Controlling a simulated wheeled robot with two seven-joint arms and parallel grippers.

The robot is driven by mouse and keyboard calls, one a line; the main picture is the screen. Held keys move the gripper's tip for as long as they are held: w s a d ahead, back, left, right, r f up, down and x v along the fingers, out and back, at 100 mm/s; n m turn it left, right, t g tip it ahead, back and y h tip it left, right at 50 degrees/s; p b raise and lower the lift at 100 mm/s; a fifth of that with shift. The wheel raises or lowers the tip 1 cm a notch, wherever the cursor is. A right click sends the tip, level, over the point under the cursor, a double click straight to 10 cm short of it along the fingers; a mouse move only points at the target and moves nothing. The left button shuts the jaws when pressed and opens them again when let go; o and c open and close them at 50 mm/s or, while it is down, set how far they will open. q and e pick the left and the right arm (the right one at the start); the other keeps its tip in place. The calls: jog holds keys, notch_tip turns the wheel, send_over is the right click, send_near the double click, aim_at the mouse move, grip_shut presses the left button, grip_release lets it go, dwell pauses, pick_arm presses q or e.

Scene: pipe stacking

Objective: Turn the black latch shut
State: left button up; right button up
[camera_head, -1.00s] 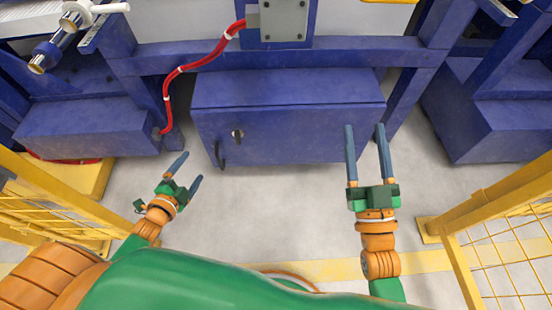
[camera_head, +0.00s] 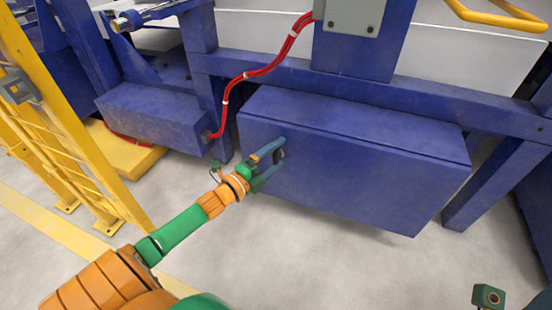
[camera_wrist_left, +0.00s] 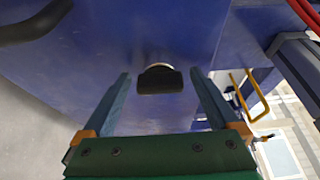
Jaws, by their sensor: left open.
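The black latch (camera_wrist_left: 160,80) shows in the left wrist view as a short dark knob on a pale round base on the blue cabinet door. My left gripper (camera_head: 283,148) is open at the cabinet's left part, fingers pointing at the door. In the left wrist view my left gripper (camera_wrist_left: 160,73) has one finger on each side of the latch, with a gap on both sides. No contact shows. In the head view the gripper hides most of the latch area. The fingers of my right gripper are out of view.
The blue cabinet (camera_head: 370,180) has a dark curved handle (camera_wrist_left: 38,24), seen upper left in the left wrist view. A red cable (camera_head: 250,75) hangs left of the grey box (camera_head: 352,14). A yellow fence (camera_head: 75,130) stands left. The floor in front is clear.

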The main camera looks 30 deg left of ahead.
pick_arm(q)
jog(key=c, duration=1.4)
jog(key=shift+n, duration=0.3)
jog(key=n+t, duration=0.1)
jog(key=n, duration=0.2)
jog(key=shift+f+n+t+b, duration=0.1)
jog(key=shift+n+t+b, duration=0.2)
jog(key=shift+b, duration=0.1)
jog(key=n+y, duration=0.1)
jog(key=n, duration=0.1)
jog(key=n+t, duration=0.1)
jog(key=n, duration=0.2)
jog(key=shift+t+y+b, duration=0.3)
jog(key=shift+y, duration=0.1)
jog(key=n+y, duration=0.1)
jog(key=n, duration=0.2)
jog(key=n+t+y, duration=0.1)
jog(key=n, duration=0.2)
jog(key=shift+y, duration=0.3)
jog(key=shift+n+y, duration=0.85)
jog(key=shift+n, duration=0.9)
jog(key=shift+n+y, duration=0.85)
jog(key=shift+n, duration=0.9)
jog(key=shift+o, duration=0.2)
jog(key=shift+n, duration=0.3)
jog(key=o, duration=1.4)
jog(key=shift+c, duration=0.2)
